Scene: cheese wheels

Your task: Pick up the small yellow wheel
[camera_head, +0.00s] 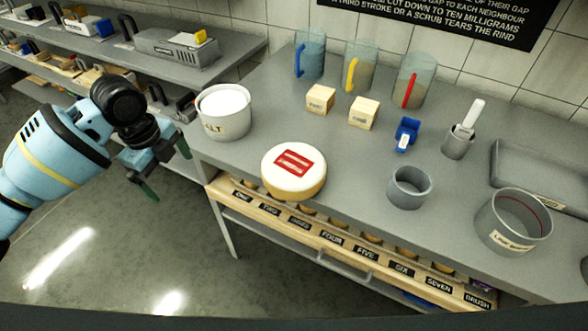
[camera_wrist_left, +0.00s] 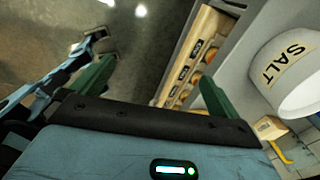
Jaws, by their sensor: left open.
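A cheese wheel (camera_head: 302,186) with a white top, yellow side and red label lies flat on the grey bench. Several small yellow rounds (camera_head: 372,238) show partly in the labelled wooden rack (camera_head: 320,240) under the bench's front edge; they also show in the left wrist view (camera_wrist_left: 187,78). I cannot tell which one is the small yellow wheel. My left gripper (camera_head: 166,169) is open and empty, left of the bench and over the floor, apart from the wheel and rack. Its green fingers (camera_wrist_left: 152,84) stand wide apart in the left wrist view. My right gripper is out of view.
A white salt tub (camera_head: 224,118) stands at the bench's left edge, nearest my left gripper. Two wooden blocks (camera_head: 320,101), jugs (camera_head: 360,70), a blue item (camera_head: 405,134), a grey cup (camera_head: 409,190) and a labelled pot (camera_head: 512,225) stand further right. Open floor lies left.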

